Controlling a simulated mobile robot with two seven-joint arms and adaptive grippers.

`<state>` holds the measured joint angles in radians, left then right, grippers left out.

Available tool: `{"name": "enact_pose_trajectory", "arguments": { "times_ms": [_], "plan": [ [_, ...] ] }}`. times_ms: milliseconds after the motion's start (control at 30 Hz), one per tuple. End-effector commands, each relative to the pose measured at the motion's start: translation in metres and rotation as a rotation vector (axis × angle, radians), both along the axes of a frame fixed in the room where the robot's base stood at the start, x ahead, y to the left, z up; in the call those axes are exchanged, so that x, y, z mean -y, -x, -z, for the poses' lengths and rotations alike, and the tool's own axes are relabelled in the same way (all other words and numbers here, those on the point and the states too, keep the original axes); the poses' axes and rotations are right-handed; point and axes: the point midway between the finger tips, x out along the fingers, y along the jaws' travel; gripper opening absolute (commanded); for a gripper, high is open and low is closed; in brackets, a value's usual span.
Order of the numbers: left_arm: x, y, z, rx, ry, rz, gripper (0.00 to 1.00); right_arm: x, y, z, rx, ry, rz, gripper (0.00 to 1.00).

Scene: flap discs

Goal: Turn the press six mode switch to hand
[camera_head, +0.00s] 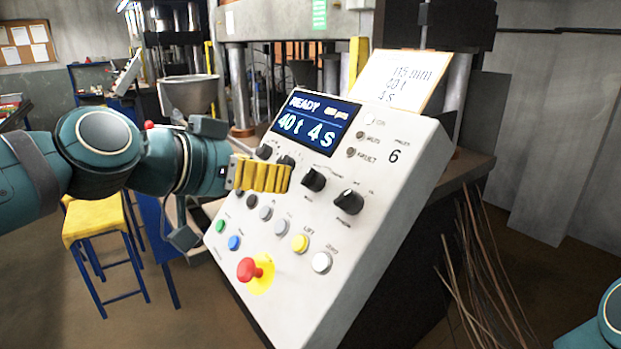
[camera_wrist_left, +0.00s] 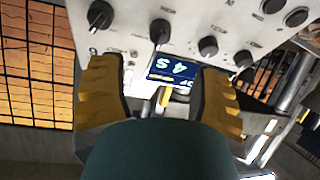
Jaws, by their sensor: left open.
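The press six control panel (camera_head: 330,240) is a tilted pale box marked 6, with a lit display (camera_head: 315,122) reading READY, 40 t, 4 s. A row of black rotary knobs runs below the display; their small labels are too blurred to tell surely which is the mode switch. One knob (camera_head: 314,180) is just right of my left gripper (camera_head: 284,179), another (camera_head: 349,202) farther right. In the left wrist view the gripper's yellow fingers are apart and empty, with a knob (camera_wrist_left: 160,32) beyond the gap between them. My right gripper is out of view.
A red mushroom button (camera_head: 248,270) and several coloured buttons sit low on the panel. A handwritten card (camera_head: 396,80) stands behind its top edge. A yellow stool (camera_head: 95,220) is at the left. Cables (camera_head: 490,270) hang at the right.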

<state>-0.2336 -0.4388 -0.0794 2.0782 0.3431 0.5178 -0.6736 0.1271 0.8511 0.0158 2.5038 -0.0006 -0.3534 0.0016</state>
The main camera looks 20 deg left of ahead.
Motion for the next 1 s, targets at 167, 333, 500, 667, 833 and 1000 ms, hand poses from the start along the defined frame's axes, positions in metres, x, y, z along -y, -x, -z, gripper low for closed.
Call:
{"name": "enact_pose_trajectory", "arguments": {
  "times_ms": [167,333,500,667,833,1000],
  "plan": [
    [0.019,-0.029,0.017,-0.005,-0.001,0.003,0.64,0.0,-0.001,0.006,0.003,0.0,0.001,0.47],
    [0.033,-0.053,0.028,-0.004,-0.001,0.003,0.64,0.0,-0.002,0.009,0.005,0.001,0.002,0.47],
    [0.042,-0.069,0.034,-0.001,-0.001,0.002,0.64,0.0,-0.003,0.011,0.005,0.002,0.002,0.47],
    [0.046,-0.076,0.037,0.0,0.0,0.0,0.64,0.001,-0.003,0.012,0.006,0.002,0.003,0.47],
    [0.046,-0.077,0.037,0.0,0.0,0.0,0.64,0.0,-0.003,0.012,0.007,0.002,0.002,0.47],
    [0.046,-0.077,0.037,0.0,0.0,0.0,0.48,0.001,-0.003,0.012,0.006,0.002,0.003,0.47]
  ]
}}
